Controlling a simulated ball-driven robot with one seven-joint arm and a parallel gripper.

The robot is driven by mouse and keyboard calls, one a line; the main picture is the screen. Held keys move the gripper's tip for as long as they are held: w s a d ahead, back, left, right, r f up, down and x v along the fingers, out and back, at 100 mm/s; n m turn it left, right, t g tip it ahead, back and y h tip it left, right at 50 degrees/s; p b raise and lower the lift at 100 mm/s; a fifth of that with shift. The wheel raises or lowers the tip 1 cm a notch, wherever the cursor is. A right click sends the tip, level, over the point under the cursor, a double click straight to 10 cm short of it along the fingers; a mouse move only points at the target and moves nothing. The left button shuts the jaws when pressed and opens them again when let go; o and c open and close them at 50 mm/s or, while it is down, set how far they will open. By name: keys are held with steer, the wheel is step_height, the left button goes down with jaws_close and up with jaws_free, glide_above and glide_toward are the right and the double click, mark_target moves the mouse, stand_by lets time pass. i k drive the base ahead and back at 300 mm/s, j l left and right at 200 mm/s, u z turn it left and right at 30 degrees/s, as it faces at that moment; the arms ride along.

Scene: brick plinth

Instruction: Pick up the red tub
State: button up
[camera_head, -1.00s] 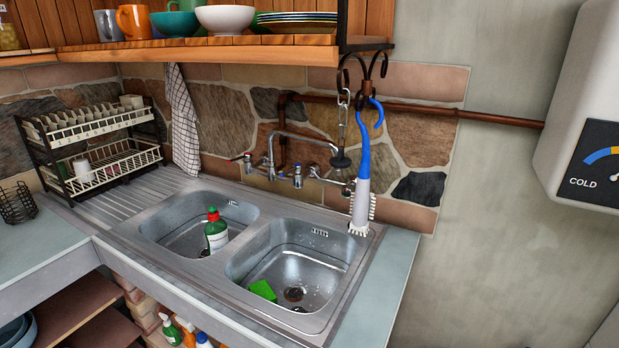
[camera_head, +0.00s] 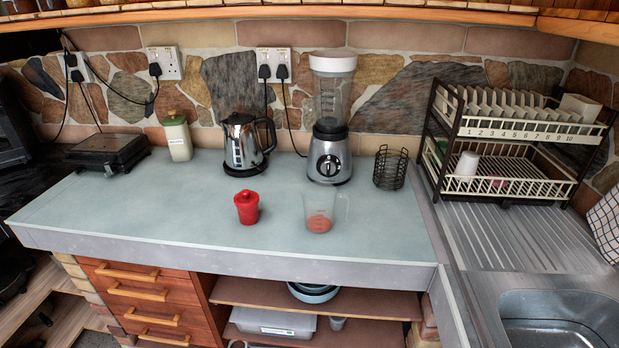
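The red tub (camera_head: 247,208) stands upright on the pale blue-grey counter (camera_head: 140,217), left of the middle of the view. It has a red lid with a small knob. A clear measuring jug (camera_head: 320,212) with something reddish in its bottom stands just to the right of the tub, apart from it. My gripper is not in view.
A kettle (camera_head: 242,145) and a blender (camera_head: 331,130) stand behind the tub. A black wire basket (camera_head: 390,168) and a dish rack (camera_head: 510,140) are to the right. A green-lidded canister (camera_head: 178,137) and a black grill (camera_head: 108,150) are at the back left. The front left counter is clear.

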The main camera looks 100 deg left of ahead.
mark_target(250, 217)
steer(key=u, duration=2.8)
